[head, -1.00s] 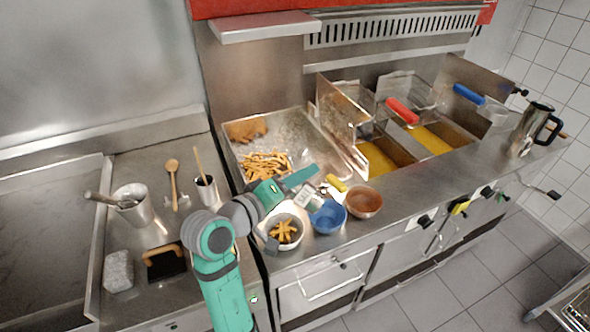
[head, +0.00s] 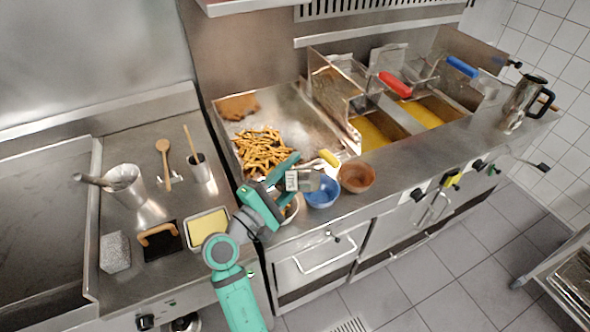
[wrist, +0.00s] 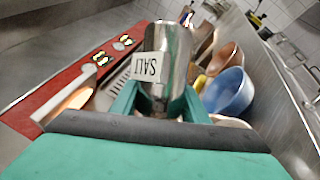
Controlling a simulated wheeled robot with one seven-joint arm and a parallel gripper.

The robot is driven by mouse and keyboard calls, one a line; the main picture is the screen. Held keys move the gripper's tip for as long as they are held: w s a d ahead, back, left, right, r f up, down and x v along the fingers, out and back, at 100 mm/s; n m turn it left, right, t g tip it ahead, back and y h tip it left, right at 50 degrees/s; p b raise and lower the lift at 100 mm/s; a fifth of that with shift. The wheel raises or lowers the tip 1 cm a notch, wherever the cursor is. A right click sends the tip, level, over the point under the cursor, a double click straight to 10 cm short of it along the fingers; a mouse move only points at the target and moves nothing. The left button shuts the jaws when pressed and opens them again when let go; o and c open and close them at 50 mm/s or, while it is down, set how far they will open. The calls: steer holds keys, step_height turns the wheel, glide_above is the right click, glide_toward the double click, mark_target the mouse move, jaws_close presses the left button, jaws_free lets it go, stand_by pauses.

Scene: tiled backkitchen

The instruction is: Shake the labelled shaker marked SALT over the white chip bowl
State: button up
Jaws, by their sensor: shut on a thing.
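My gripper (head: 284,182) is shut on the metal shaker (head: 307,181). In the wrist view the shaker (wrist: 176,45) sits between the two green fingers, and its white label reads SALT upside down. In the head view the shaker lies roughly sideways in the air, near the chip bowl and the blue bowl. The white chip bowl (head: 293,211) stands at the counter's front edge. My gripper hides most of it, including nearly all of its chips. I cannot tell whether anything is falling from the shaker.
A blue bowl (head: 322,192) and a brown bowl (head: 356,176) stand just right of the chip bowl. Behind lies a metal tray (head: 300,115) with fries. Fryer baskets with red (head: 395,85) and blue (head: 462,67) handles are farther right. A yellow-filled pan (head: 189,236) stands left.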

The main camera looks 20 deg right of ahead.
steer(key=shift+a, duration=0.1)
steer(key=shift+s+d+r, duration=0.1)
steer(key=shift+s+d, duration=0.2)
steer(key=shift+d, duration=0.1)
steer(key=shift+w+a, duration=0.2)
steer(key=shift+a, duration=0.1)
stand_by(0.4)
steer(key=shift+d, duration=0.1)
steer(key=shift+s, duration=0.1)
stand_by(0.8)
